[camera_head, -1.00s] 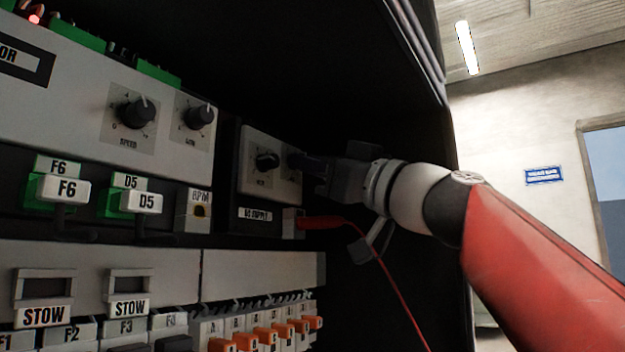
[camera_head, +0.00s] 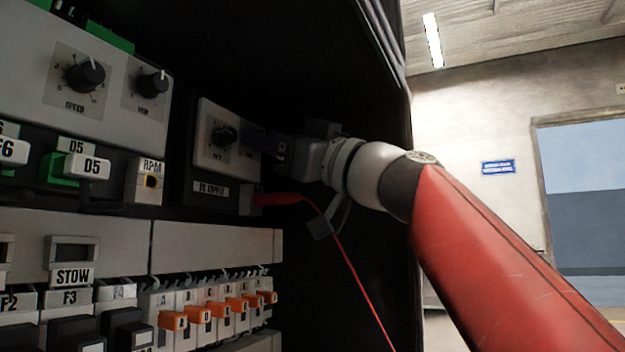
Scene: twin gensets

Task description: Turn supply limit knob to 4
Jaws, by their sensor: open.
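The DC supply panel (camera_head: 212,160) is a small grey box in the middle of the cabinet. A black knob (camera_head: 224,137) with a dial sits on its face. A second knob at the panel's right side, where the gripper is, is hidden from view. My gripper (camera_head: 262,143) is dark and stands at the right part of the supply panel, its fingers pointing left toward the face. The fingers are dark against the dark cabinet, and I cannot tell whether they touch a knob. The knob pointers and numbers on the supply panel are too small to read.
A red plug and lead (camera_head: 285,199) come out of the supply panel's lower right and hang below my gripper. A speed knob (camera_head: 86,75) and another knob (camera_head: 152,84) are on the left panel. Orange-tipped breakers (camera_head: 205,314) line the row below. The cabinet's right side wall (camera_head: 392,110) is close to my arm.

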